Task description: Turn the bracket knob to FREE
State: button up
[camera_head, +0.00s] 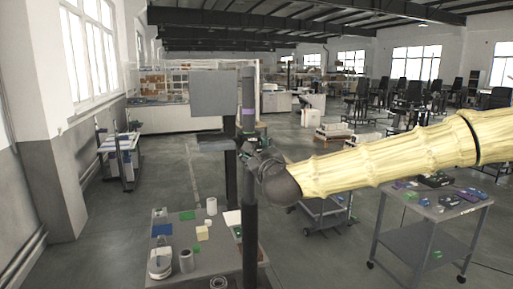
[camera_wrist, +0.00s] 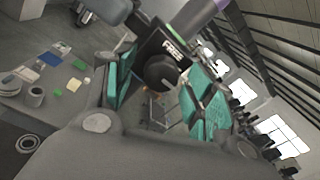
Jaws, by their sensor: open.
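The bracket (camera_wrist: 150,50) is a dark block on a column with a purple band (camera_wrist: 197,15); the white word FREE shows on its face. The round black knob (camera_wrist: 160,72) sits just below that word. Its pointer direction cannot be made out. My gripper (camera_wrist: 161,88) is open, with one teal-padded finger on each side of the knob in the wrist view. I cannot tell whether either pad touches it. In the head view my gripper (camera_head: 256,148) is at the dark column (camera_head: 250,215), and my wrist hides the knob there.
A grey panel (camera_head: 214,93) is mounted beside the column. A low table (camera_head: 212,262) with a mug, blocks and coloured pieces stands below. A wheeled cart (camera_head: 435,214) with small items is at the right. Open floor lies at the left.

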jog(key=shift+c, duration=0.5)
jog(key=shift+w, duration=0.1)
jog(key=c, duration=0.9)
jog(key=shift+c, duration=0.2)
jog(key=shift+f+b, duration=0.1)
jog(key=shift+b, duration=0.3)
jog(key=n+b, duration=1.1)
jog(key=n, duration=0.2)
jog(key=shift+d+t+y+b, duration=0.1)
jog(key=shift+t+y+b, duration=0.2)
jog(key=shift+y+b, duration=0.1)
jog(key=shift+n+y+b, duration=0.3)
jog(key=shift+n+b, duration=0.95)
jog(key=shift+n, duration=1.65)
